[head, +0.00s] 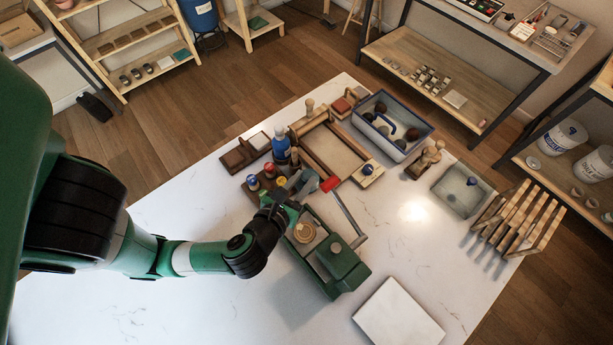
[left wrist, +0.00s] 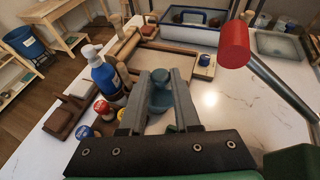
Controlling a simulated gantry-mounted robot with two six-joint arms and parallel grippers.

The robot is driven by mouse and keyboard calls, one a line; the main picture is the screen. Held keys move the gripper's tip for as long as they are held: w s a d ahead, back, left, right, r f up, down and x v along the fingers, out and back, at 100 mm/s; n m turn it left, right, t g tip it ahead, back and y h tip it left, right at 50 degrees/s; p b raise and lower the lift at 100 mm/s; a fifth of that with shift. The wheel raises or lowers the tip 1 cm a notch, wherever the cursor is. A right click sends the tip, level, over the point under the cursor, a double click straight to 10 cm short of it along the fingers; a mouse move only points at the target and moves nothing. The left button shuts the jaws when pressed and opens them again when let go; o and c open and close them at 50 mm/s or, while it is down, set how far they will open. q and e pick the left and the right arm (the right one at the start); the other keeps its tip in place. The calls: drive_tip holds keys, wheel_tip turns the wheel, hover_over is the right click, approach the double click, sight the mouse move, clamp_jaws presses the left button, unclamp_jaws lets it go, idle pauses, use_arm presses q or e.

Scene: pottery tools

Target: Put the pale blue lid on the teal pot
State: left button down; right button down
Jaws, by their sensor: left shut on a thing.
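My left gripper (head: 287,193) is low over the table, beside the green machine. In the left wrist view its two grey fingers (left wrist: 163,105) are closed around a small blue-grey piece with a rounded knob (left wrist: 161,78), which looks like the pale blue lid. In the head view the fingers and wrist mostly hide this piece. I cannot make out the teal pot as a separate thing; the fingers may cover it. I cannot tell whether the held piece touches anything below. My right gripper is in neither view.
A blue bottle (head: 281,146) and small jars with coloured caps (head: 269,170) stand close by the gripper. The green machine (head: 336,266) has a red-tipped lever (head: 331,184). A wooden frame (head: 333,152) and blue-rimmed tub (head: 392,125) lie beyond. The table's near left is clear.

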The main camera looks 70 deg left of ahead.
sight(306, 173)
use_arm(q)
drive_tip(key=w+a+f, duration=0.1)
drive_tip(key=f, duration=0.1)
drive_tip(key=a+f+b, duration=0.1)
drive_tip(key=a+f, duration=0.1)
drive_tip(key=w+a+f+b, duration=0.1)
drive_tip(key=a+f, duration=0.1)
drive_tip(key=shift+w, duration=0.3)
drive_tip(key=shift+a+f+b, duration=0.2)
drive_tip(key=shift+f+b, duration=0.65)
drive_tip(key=shift+f, duration=0.9)
drive_tip(key=shift+w, duration=0.1)
drive_tip(key=shift+f, duration=0.15)
drive_tip(key=c, duration=0.6)
unclamp_jaws()
